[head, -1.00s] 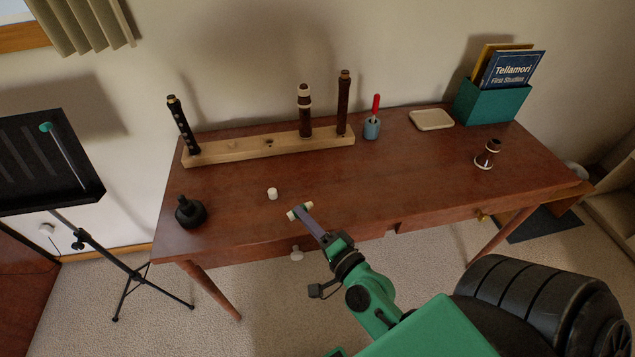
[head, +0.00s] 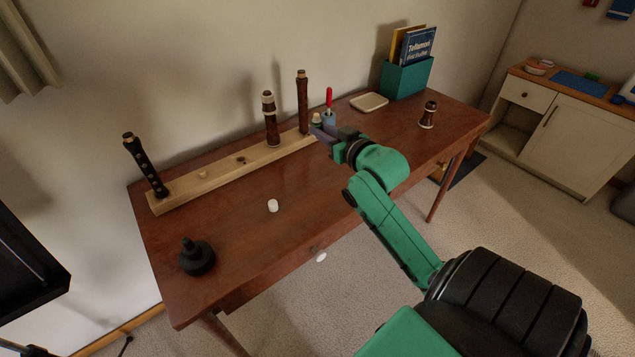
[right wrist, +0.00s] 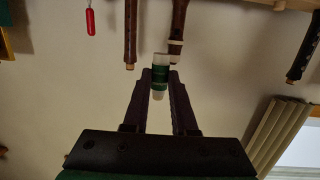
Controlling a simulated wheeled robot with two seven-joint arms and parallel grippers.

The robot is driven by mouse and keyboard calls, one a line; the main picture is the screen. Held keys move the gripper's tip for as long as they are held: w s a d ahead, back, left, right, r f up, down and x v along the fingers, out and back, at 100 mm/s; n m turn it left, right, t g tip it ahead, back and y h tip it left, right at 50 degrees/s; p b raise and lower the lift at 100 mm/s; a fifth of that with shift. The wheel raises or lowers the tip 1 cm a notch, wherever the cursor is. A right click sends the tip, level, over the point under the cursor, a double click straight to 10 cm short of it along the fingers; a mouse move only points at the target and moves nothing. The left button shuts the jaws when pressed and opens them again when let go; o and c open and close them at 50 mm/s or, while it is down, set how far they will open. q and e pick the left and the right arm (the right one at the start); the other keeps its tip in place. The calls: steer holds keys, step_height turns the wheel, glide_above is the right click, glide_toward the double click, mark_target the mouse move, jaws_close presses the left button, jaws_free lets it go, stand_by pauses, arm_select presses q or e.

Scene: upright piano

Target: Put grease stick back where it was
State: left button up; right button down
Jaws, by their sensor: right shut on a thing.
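The grease stick (head: 317,119), a small cylinder with a green band and pale ends, is in my right gripper (head: 318,128). In the right wrist view the grease stick (right wrist: 160,80) sits between both fingertips (right wrist: 160,84), which are shut on it. My forearm hides part of the desk there. A small white cylinder (head: 273,206) stands on the desk. My left gripper is out of view.
The stand holds dark instrument pieces (head: 146,165), (head: 270,119), (head: 302,102). A cream tray (head: 369,102), a green box (head: 407,78) of books and a brown joint (head: 428,115) are at the right. A black object (head: 196,257) stands front left. The desk's front middle is clear.

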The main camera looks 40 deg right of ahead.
glide_above(321, 188)
step_height(321, 188, down, 7)
step_height(321, 188, down, 10)
steer(key=shift+r+b, duration=0.25)
steer(key=shift+b, duration=0.55)
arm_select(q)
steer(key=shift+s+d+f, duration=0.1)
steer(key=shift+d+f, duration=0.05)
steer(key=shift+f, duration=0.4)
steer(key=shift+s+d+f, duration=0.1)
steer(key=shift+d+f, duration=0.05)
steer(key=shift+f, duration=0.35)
arm_select(e)
steer(key=c, duration=0.7)
jaws_free()
steer(key=shift+r, duration=0.1)
steer(key=s, duration=0.4)
steer(key=s+r, duration=0.1)
steer(key=s, duration=0.3)
steer(key=s+a, duration=0.1)
steer(key=s, duration=0.2)
steer(key=shift+s+r, duration=0.4)
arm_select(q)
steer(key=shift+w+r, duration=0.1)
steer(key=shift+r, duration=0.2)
